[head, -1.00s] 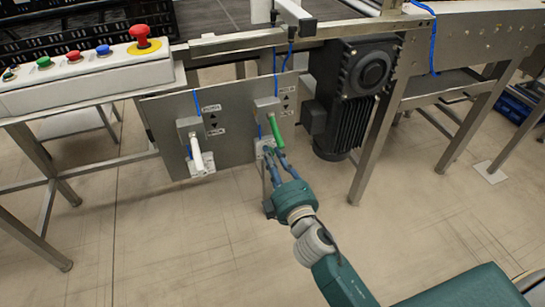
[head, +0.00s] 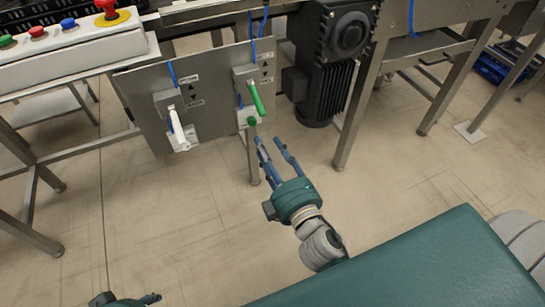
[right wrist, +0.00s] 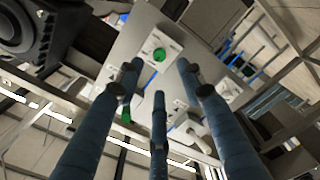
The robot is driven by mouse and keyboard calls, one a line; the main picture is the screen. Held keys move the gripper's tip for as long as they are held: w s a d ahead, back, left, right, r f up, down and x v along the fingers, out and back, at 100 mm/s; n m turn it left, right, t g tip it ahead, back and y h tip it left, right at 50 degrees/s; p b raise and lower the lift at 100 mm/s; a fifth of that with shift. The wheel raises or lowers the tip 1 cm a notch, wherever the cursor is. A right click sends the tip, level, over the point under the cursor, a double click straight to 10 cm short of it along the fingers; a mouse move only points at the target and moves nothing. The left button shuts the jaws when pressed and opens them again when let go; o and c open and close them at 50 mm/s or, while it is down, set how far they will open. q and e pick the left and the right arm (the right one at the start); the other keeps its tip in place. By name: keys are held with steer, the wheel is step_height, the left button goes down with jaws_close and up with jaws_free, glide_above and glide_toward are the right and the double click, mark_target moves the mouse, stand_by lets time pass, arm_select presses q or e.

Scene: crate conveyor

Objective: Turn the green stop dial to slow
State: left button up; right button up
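The green stop dial (head: 251,120) is a small round green knob on a white plate, low on the right of a grey metal panel (head: 213,118). It also shows in the right wrist view (right wrist: 159,54), beyond the fingertips. A green lever (head: 256,98) hangs tilted just above it. My right gripper (head: 271,146) is open and empty, just below and right of the dial in the picture, with a visible gap. Its spread fingers (right wrist: 157,78) point toward the panel. My left gripper (head: 150,298) barely shows at the bottom edge; its state is unclear.
A white lever (head: 179,130) hangs on the panel's left half. A black motor (head: 326,60) and a metal leg (head: 357,110) stand right of the panel. A control box (head: 65,55) with coloured buttons is at upper left. The floor before the panel is clear.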

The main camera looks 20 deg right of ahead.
steer(key=shift+s, duration=1.55)
